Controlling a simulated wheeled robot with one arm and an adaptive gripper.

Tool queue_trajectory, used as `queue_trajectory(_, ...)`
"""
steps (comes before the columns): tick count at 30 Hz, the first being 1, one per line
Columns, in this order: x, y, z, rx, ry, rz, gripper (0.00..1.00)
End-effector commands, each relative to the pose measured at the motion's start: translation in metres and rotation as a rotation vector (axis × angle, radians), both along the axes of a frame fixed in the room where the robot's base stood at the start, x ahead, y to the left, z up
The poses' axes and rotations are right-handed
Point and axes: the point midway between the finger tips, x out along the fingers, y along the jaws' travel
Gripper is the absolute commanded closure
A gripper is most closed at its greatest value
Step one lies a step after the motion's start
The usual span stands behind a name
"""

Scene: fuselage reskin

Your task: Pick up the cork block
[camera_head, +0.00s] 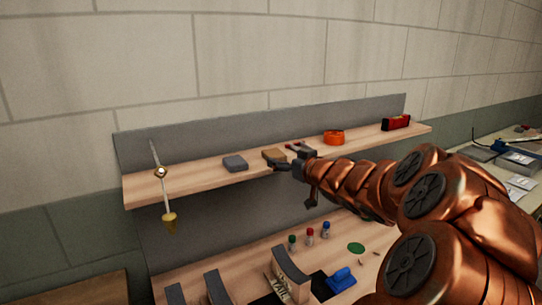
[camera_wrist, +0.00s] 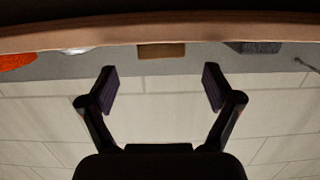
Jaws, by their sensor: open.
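The cork block (camera_head: 272,153) is a small brown block on the upper wooden shelf, between a grey block and an orange round item. My gripper (camera_head: 287,157) is just right of it in the head view, at the shelf's front. In the wrist view, which appears upside down, the cork block (camera_wrist: 161,50) shows beyond and between the two spread fingers of my gripper (camera_wrist: 160,80). The fingers are open with nothing between them. I cannot tell the exact gap between the fingertips and the block.
The upper shelf (camera_head: 196,179) also holds a grey block (camera_head: 235,162), an orange round item (camera_head: 334,137), a red item (camera_head: 396,122) and a pointed tool (camera_head: 158,172) at left. Below are small bottles (camera_head: 310,235) and a blue-handled item (camera_head: 341,279). A grey back panel stands behind.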

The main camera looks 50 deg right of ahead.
Motion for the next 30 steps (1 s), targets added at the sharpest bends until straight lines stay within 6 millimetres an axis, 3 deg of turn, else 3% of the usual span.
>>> queue_trajectory(14, 0.029, -0.009, -0.005, 0.0, 0.002, -0.001, 0.11)
queue_trajectory(24, 0.063, -0.018, -0.008, 0.0, 0.002, -0.001, 0.11)
queue_trajectory(30, 0.071, -0.021, -0.01, -0.001, 0.002, -0.002, 0.11)
